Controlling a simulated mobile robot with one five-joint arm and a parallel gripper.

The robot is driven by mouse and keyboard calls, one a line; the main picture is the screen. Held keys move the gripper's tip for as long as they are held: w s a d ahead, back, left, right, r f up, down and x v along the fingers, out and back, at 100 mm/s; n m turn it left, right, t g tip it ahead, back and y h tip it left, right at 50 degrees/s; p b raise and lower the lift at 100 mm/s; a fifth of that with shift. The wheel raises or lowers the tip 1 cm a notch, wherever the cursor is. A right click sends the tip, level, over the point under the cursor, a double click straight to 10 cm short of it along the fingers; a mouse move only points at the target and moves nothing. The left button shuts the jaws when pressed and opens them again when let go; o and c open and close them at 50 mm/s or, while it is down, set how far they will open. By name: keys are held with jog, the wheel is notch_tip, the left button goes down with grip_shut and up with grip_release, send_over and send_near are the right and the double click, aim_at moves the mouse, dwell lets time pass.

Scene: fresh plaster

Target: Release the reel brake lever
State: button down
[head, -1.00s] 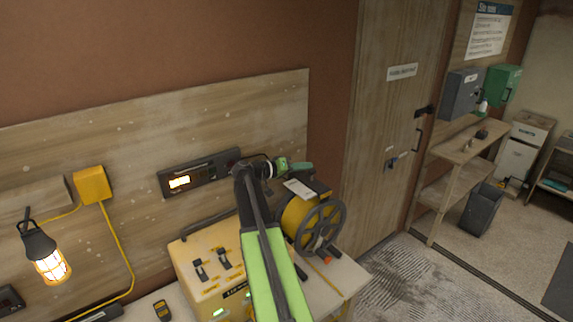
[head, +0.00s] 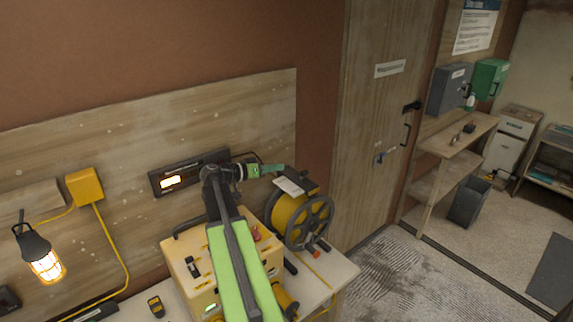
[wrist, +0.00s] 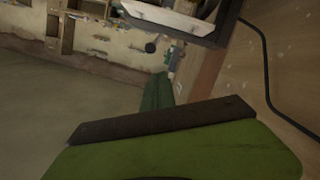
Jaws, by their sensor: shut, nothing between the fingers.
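The cable reel (head: 291,214), yellow with a dark spoked wheel, stands at the right of the worktop in the head view. A dark top piece with a pale tag (head: 288,186) sits above it. My gripper (head: 272,168) is shut and empty, just above and left of the reel's top; contact cannot be told. In the wrist view a green jaw with a dark pad (wrist: 163,122) fills the bottom, and a dark frame with a white plate (wrist: 170,18) shows above.
A cream control box (head: 187,262) with a switch stands left of the reel, partly behind my arm. A display panel (head: 188,172) is on the board behind. A lit caged lamp (head: 44,265) hangs left. A door (head: 385,130) and open floor lie right.

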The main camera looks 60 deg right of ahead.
jog(key=v, duration=0.4)
jog(key=shift+w, duration=0.15)
jog(key=w+a+f+n+t+y, duration=0.2)
jog(key=w+a+f+n, duration=0.1)
jog(key=a, duration=0.6)
jog(key=w+a+f+n+t+y, duration=0.2)
jog(key=w+a+f, duration=0.3)
jog(key=a, duration=0.5)
jog(key=w+a+f+n+t+y, duration=0.2)
jog(key=w+a+f+n, duration=0.2)
jog(key=a, duration=0.5)
jog(key=shift+w+a+f+t, duration=0.2)
jog(key=shift+w+f, duration=0.05)
jog(key=shift+f, duration=0.3)
jog(key=shift+w+a+f+t, duration=0.2)
jog(key=shift+w+f, duration=0.05)
jog(key=shift+f, duration=0.25)
jog(key=a+f+n+t+y, duration=0.15)
jog(key=a+n+y, duration=0.25)
jog(key=a, duration=1.1)
jog(key=a+f+n+y, duration=0.3)
jog(key=a+n, duration=0.2)
jog(key=a, duration=1)
notch_tip(320, 180, down, 17)
jog(key=s+b, duration=0.2)
jog(key=b, duration=1.4)
jog(key=shift+a+f+g+y+b, duration=0.2)
jog(key=shift+a+g+y+b, duration=0.1)
jog(key=shift+g+b, duration=0.1)
